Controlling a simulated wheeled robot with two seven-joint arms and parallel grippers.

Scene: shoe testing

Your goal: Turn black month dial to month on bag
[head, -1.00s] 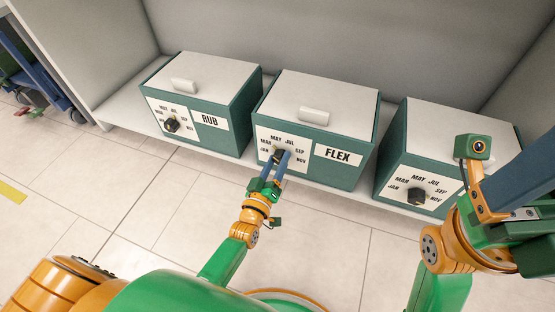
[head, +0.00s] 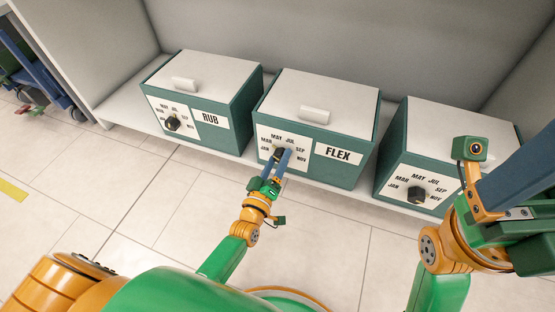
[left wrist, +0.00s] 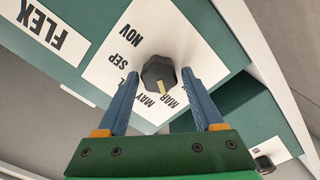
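The black dial (head: 278,153) on the FLEX box (head: 345,172) has a ring of month labels on a white plate. In the left wrist view the dial (left wrist: 158,72) shows a yellow mark pointing toward the labels around MAR and MAY. My left gripper (head: 277,157) is at this dial; in the left wrist view its blue fingers (left wrist: 160,76) are apart, one on each side of the dial, with small gaps visible. My right gripper is at the right edge, only partly seen; one blue part (head: 520,180) shows and its fingertips are cut off. No bag is visible.
The RUB box (head: 210,134) stands left with its own dial (head: 172,123). A third box (head: 445,130) stands right with another dial (head: 417,194), partly behind my right arm. All sit on a low white shelf (head: 130,113). The tiled floor in front is clear.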

